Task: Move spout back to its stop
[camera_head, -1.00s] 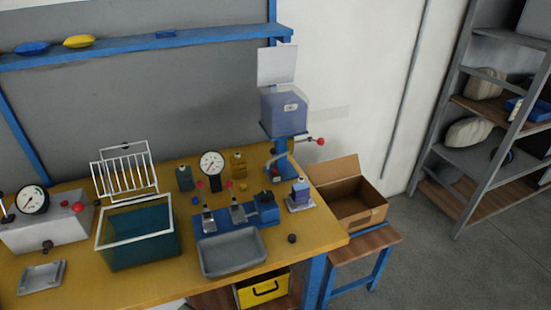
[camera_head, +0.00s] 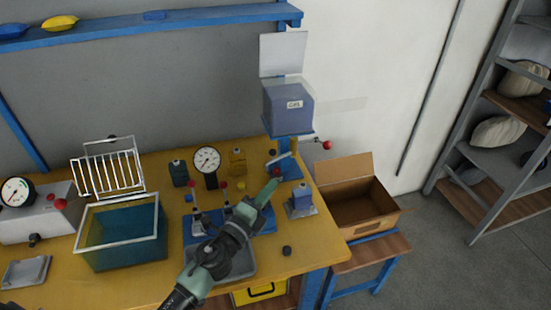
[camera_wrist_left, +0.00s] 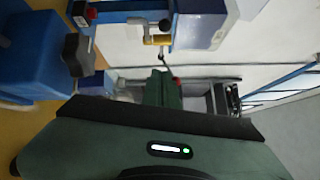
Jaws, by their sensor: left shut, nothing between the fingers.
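A violet-blue hopper (camera_head: 288,108) with a small label stands on a blue stand at the back right of the yellow bench. A light bar-like piece (camera_head: 279,159), which looks like the spout, sticks out low on the stand. My left gripper (camera_head: 274,184) is shut and empty, just in front of and below this piece, apparently apart from it. In the left wrist view, the shut fingers (camera_wrist_left: 160,88) point toward the stand, where a yellow-orange fitting (camera_wrist_left: 158,39) and a dark lever show. I cannot tell whether that fitting is the spout. My right gripper is out of view.
A red-knobbed lever (camera_head: 327,145) juts right from the stand. A small block on a grey base (camera_head: 302,203) is close right of my gripper. A teal tank (camera_head: 121,237), gauge (camera_head: 207,160) and bottles stand left. An open cardboard box (camera_head: 368,218) is right.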

